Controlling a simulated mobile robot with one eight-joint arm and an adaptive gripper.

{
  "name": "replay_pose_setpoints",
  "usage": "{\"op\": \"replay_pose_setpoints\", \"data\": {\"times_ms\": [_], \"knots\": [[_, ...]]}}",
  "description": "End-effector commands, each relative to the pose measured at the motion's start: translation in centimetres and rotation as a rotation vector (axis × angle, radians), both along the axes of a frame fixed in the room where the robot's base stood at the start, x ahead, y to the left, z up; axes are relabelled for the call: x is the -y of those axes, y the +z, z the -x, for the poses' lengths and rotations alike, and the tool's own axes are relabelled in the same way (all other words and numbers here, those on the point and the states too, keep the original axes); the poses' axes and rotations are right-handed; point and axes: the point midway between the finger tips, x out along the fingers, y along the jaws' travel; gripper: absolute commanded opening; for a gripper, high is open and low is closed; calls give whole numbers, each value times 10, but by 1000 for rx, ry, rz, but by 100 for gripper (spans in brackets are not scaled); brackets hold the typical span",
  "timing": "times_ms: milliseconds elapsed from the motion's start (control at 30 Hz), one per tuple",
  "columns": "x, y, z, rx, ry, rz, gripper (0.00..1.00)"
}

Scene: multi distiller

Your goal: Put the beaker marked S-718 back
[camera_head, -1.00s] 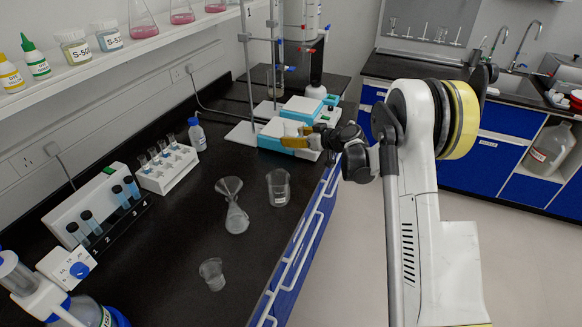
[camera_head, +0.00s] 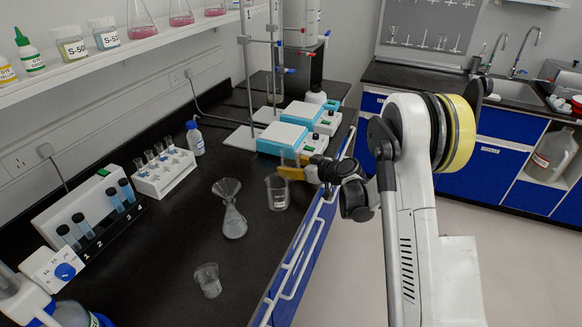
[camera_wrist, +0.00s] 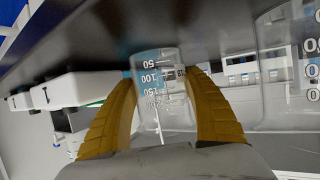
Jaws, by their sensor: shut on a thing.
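My gripper (camera_head: 286,172) has yellow fingers, shut on a small clear beaker. The held beaker (camera_wrist: 158,90) shows between both fingers in the wrist view, with scale marks 50, 100 and 150; I cannot read any S-718 mark on it. In the head view it is faint and hard to make out against the stirrers. Another clear beaker (camera_head: 277,196) with a white label stands on the black counter just below and left of my gripper. It looms large and blurred at the right of the wrist view (camera_wrist: 290,75). Its label is too small to read.
Two blue-and-white stirrers (camera_head: 283,138) stand behind my gripper. A flask with a funnel (camera_head: 234,215) and a small beaker (camera_head: 208,281) stand nearer on the counter. A tube rack (camera_head: 165,174) is at left. Labelled jars (camera_head: 71,44) fill the wall shelf. Bare counter lies between.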

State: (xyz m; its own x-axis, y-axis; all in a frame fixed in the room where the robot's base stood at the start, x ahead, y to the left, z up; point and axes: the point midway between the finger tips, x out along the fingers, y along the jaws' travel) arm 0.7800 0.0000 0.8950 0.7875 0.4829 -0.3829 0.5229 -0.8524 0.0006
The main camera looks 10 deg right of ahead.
Motion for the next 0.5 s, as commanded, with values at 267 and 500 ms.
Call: {"op": "replay_pose_setpoints", "data": {"times_ms": [267,500], "knots": [[0,-2,0,0,0,0,80],[0,3,0,0,0,0,80]]}}
